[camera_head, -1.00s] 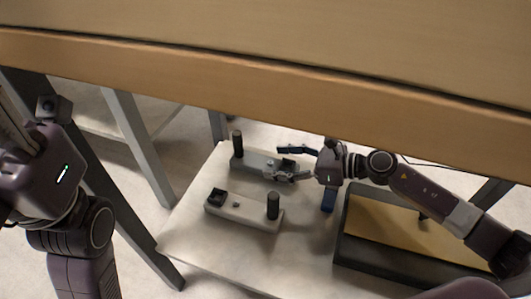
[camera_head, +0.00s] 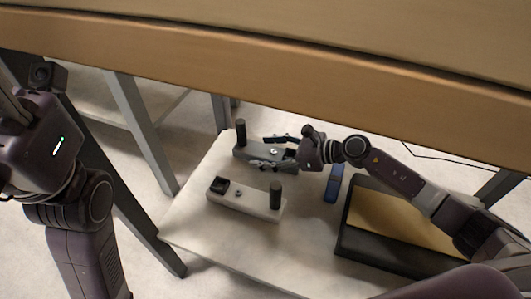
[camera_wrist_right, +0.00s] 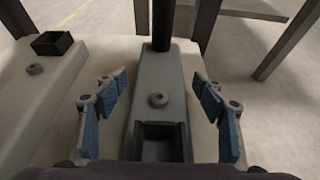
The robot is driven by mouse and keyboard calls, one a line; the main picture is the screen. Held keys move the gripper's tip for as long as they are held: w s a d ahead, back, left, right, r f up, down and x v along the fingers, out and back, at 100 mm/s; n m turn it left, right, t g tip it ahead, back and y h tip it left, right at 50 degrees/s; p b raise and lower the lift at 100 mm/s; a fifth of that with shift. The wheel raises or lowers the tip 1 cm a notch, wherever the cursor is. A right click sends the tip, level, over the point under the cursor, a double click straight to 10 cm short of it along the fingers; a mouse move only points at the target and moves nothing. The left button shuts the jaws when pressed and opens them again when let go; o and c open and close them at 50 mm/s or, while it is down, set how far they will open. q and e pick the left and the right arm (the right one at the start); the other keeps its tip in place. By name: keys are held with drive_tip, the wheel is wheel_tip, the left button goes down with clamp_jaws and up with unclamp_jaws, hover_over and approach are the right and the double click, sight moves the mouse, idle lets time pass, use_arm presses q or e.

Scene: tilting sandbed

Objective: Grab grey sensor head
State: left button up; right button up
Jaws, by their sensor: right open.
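The grey sensor head (camera_head: 267,155) is a long grey block with a black post at its far end. It lies on the pale tabletop. In the right wrist view it (camera_wrist_right: 158,82) shows a round knob in the middle and a dark square recess at the near end. My right gripper (camera_head: 258,151) is open, with one finger on each side of the block. In the right wrist view the blue-padded fingers of the gripper (camera_wrist_right: 160,83) stand apart from its sides. My left gripper's body (camera_head: 45,140) is at the far left; its fingers are not clear.
A similar whitish block (camera_head: 245,203) with a black post and dark socket lies nearby. A blue item (camera_head: 333,184) and a dark-rimmed sandbed (camera_head: 345,247) are to the right. A wooden beam (camera_head: 300,85) crosses above. The table's (camera_head: 190,220) front left is clear.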

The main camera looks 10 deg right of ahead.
drive_tip(key=c, duration=1.2)
drive_tip(key=shift+c, duration=1.3)
drive_tip(key=shift+r, duration=0.1)
